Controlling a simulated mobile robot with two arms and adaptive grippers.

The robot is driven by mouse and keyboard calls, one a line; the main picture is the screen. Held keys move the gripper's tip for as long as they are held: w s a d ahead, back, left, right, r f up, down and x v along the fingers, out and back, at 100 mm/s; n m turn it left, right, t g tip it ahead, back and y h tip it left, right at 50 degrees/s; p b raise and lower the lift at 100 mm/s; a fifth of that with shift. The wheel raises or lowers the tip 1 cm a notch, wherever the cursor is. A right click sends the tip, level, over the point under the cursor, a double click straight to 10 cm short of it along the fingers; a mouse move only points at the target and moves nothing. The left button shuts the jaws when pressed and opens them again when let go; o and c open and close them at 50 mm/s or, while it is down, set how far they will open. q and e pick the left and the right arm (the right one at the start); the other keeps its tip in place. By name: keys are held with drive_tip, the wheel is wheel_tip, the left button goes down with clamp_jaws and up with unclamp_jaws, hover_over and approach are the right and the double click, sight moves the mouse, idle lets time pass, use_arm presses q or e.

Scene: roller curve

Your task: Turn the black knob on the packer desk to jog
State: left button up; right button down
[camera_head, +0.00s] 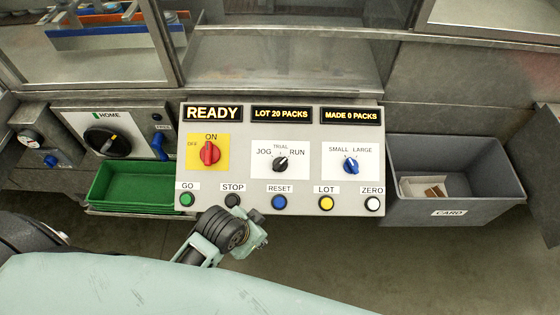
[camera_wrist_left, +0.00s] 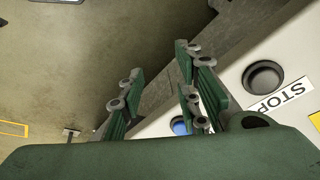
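The black knob (camera_head: 281,163) sits on a white plate in the middle of the desk panel (camera_head: 232,107), with JOG at its left, TRIAL above and RUN at its right. Its pale pointer mark leans up and to the right, toward RUN. My left gripper (camera_head: 258,232) is in front of the panel's lower edge, below the STOP and RESET buttons and apart from the knob. In the left wrist view my left gripper (camera_wrist_left: 158,75) has its green fingers spread with nothing between the tips. The knob is not in that view. My right gripper is not in view.
A red ON/OFF switch (camera_head: 209,153) and a blue SMALL/LARGE knob (camera_head: 351,166) flank the black knob. The black STOP button (camera_head: 232,200) also shows in the wrist view (camera_wrist_left: 265,77). A green tray (camera_head: 104,185) stands left, a grey CARD bin (camera_head: 490,190) right.

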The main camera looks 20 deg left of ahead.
use_arm(q)
drive_tip(key=w+d+r+m+t+h, duration=0.1)
drive_tip(key=w+d+r+m, duration=0.15)
drive_tip(key=r+m, duration=0.2)
drive_tip(key=w+d+r+m, duration=0.2)
drive_tip(key=d+r+m, duration=0.15)
drive_tip(key=r, duration=0.25)
wheel_tip(320, 180, up, 4)
drive_tip(key=m+t+y, duration=0.1)
drive_tip(key=m+y, duration=0.3)
drive_tip(key=m, duration=2.4)
hover_over(279, 165)
drive_tip(key=s, duration=0.4)
drive_tip(key=x, duration=0.2)
drive_tip(key=p+x, duration=0.1)
drive_tip(key=x, duration=0.1)
drive_tip(key=d+x, duration=0.1)
drive_tip(key=x, duration=0.1)
drive_tip(key=shift+w+f, duration=0.2)
drive_tip(key=shift+c, duration=0.3)
clamp_jaws()
